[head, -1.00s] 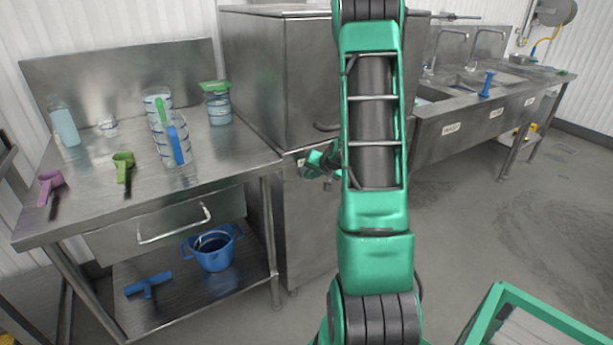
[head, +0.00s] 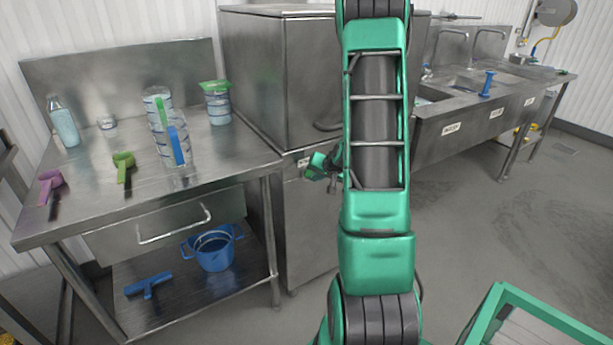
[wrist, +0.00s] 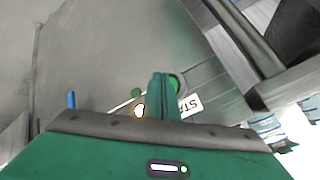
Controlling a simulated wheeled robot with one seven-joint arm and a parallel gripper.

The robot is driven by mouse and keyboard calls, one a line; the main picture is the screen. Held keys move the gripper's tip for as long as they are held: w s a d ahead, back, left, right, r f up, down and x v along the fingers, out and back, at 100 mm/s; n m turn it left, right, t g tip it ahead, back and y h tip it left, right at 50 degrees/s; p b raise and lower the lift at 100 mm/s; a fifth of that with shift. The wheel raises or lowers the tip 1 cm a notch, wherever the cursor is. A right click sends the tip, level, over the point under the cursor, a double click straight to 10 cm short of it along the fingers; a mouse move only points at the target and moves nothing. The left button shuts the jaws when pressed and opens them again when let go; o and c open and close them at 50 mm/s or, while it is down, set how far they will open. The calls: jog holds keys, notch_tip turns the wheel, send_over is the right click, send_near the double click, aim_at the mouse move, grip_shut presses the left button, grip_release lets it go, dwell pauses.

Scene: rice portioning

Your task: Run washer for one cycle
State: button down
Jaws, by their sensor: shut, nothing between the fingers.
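The washer (head: 282,60) is a boxy stainless steel machine with a closed hood, between the left table and the sinks. Its front panel shows in the wrist view (wrist: 85,60), tilted, with a white label reading "STA" (wrist: 191,105), the rest cut off or hidden. A bright green round button (wrist: 177,80) sits beside the label, partly hidden by my fingers. A glowing orange-white light (wrist: 139,111) and a small dark green dot (wrist: 136,92) are to its left. My gripper (wrist: 161,78) is shut and empty, its tips at the green button; I cannot tell whether they touch. In the head view my gripper (head: 314,167) is at the washer's front, partly behind my arm.
The steel table (head: 90,190) at left holds measuring cups, scoops and a bottle (head: 63,122). A blue bucket (head: 214,250) sits on its lower shelf. Sinks (head: 465,88) stand at right. A green-framed cart (head: 530,315) is at the lower right; floor between is clear.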

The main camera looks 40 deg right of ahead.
jog(key=s, duration=0.2)
jog(key=s+a, duration=0.1)
jog(key=s, duration=0.2)
jog(key=shift+a, duration=0.1)
jog(key=shift+w, duration=0.1)
dwell(0.9)
jog(key=s+a+r+n+g+y, duration=0.1)
jog(key=s+a+r+n+g, duration=0.2)
jog(key=a, duration=0.4)
jog(key=s+a+r+n+g+y, duration=0.1)
jog(key=s+a+r, duration=0.3)
jog(key=a+r, duration=0.15)
jog(key=s+a+r+g, duration=0.1)
jog(key=s+a+r, duration=0.1)
jog(key=s+a, duration=0.2)
jog(key=s+a+r+g, duration=0.2)
jog(key=s+a+r, duration=0.1)
jog(key=s, duration=0.5)
jog(key=s+a+r+g+y, duration=0.1)
jog(key=s+a+r, duration=0.1)
jog(key=s+a, duration=0.3)
jog(key=shift+s+r+n, duration=0.25)
jog(key=shift+s+n, duration=0.15)
jog(key=shift+s, duration=0.35)
